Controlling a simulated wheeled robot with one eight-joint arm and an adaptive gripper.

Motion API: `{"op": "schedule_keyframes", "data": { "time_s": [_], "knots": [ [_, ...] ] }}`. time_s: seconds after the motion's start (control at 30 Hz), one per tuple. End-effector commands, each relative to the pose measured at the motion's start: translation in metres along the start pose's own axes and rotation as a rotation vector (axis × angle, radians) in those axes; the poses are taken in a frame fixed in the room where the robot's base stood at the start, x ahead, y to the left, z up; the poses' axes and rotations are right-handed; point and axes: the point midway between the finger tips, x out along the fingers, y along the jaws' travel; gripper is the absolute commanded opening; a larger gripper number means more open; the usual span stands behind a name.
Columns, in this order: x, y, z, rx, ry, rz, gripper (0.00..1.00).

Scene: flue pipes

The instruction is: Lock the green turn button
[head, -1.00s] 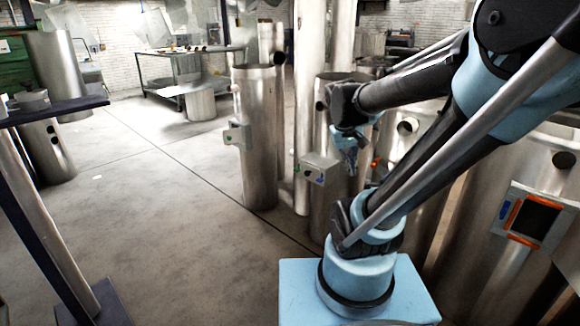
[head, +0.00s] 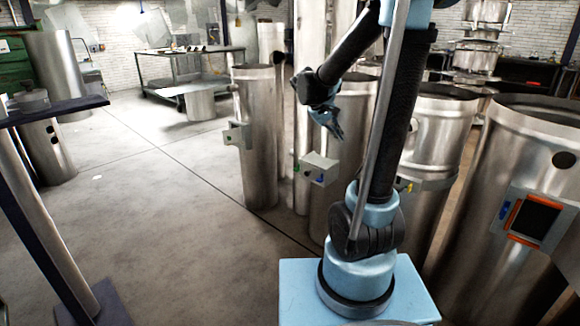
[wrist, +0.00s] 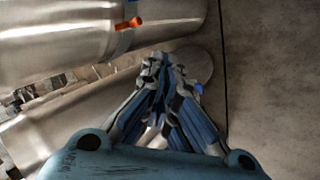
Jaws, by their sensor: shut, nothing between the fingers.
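A small green part (head: 296,168), likely the green turn button, shows at the left edge of a pale box (head: 322,162) on a metal pipe in the head view. It is too small for me to tell which way it is turned. A blue part (head: 320,177) sits on the box's front. My gripper (head: 340,136) is above the box, pointing down, apart from it and empty. The wrist view shows its fingers (wrist: 164,62) closed together, with a blue part (wrist: 198,88) beside them. No green part is visible in the wrist view.
Several metal pipes stand close around the box. One neighbour (head: 258,140) carries another box (head: 236,135). An orange knob (wrist: 130,23) juts from a pipe in the wrist view. A screen with an orange frame (head: 536,218) is at right.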

Motion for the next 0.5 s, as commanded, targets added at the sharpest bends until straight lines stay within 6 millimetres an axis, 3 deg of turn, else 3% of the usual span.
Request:
{"op": "schedule_keyframes", "data": {
  "time_s": [0.5],
  "knots": [
    [0.013, -0.014, -0.102, -0.064, 0.015, 0.179, 0.0]
  ]
}}
